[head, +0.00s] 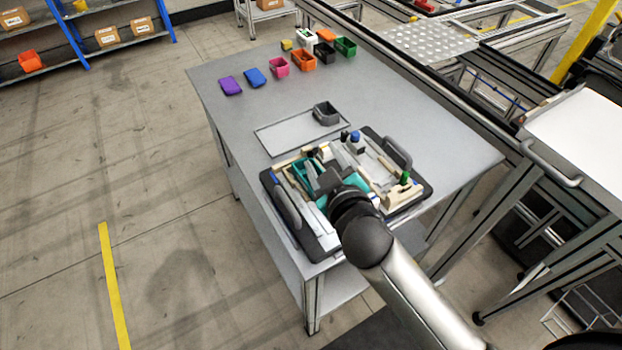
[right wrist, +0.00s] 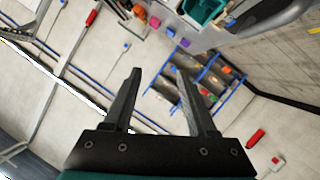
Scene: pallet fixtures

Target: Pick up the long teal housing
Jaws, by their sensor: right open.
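A teal housing (head: 302,172) with an open top sits on the left part of the pallet fixture (head: 330,244), partly hidden by my right gripper. A teal open part also shows at the top edge of the right wrist view (right wrist: 203,9), cut off by the frame. My right gripper (head: 314,170) is over the pallet, close to the housing in the head view; touching or apart I cannot tell. In the right wrist view its two fingers (right wrist: 156,72) are spread with nothing between them. More teal beside the gripper may be its own body. My left gripper is not in view.
The pallet holds cream blocks, a blue-topped part (head: 355,137), a green-topped part (head: 405,177) and a dark handle (head: 397,152). Several coloured bins stand at the table's far end. The table's right side is clear.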

